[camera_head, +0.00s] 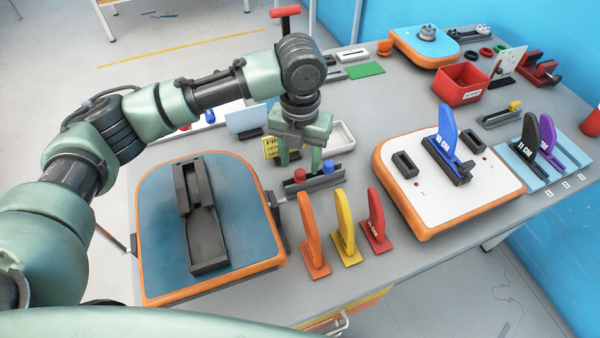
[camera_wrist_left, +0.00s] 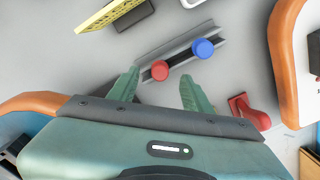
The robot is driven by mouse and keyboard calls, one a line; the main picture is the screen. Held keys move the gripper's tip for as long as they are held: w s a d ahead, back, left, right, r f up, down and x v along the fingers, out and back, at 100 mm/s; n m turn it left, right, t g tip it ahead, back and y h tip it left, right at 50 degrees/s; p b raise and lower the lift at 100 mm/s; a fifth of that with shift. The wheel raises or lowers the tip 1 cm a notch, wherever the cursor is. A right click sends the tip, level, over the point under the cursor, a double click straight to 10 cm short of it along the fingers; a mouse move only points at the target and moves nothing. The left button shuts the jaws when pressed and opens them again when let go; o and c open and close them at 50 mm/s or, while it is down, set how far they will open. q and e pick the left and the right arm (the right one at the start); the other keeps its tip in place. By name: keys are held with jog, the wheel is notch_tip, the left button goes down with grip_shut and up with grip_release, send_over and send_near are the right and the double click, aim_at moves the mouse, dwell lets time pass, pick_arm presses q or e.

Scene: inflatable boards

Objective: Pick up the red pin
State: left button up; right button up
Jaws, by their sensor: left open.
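The red pin (camera_head: 300,175) stands in a dark grey rail holder (camera_head: 313,184) on the table, to the left of a blue pin (camera_head: 328,166). My left gripper (camera_head: 299,162) points down just above the holder, open and empty. In the left wrist view the red pin (camera_wrist_left: 160,70) shows between the directions of the two spread fingertips (camera_wrist_left: 160,84), nearer the left finger. The blue pin (camera_wrist_left: 203,48) is farther right along the rail. No contact with either pin is visible. My right gripper is not in view.
Orange, yellow and red fins (camera_head: 376,221) stand upright in front of the holder. A blue board with orange edge (camera_head: 240,235) lies left, a white board (camera_head: 440,200) right. A yellow sign (camera_head: 271,148) and a white tray (camera_head: 341,135) are close behind the gripper.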

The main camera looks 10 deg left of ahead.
aim_at(300, 171)
pick_arm(q)
jog(key=shift+f, duration=1.6)
grip_shut()
jog(key=shift+r, duration=0.1)
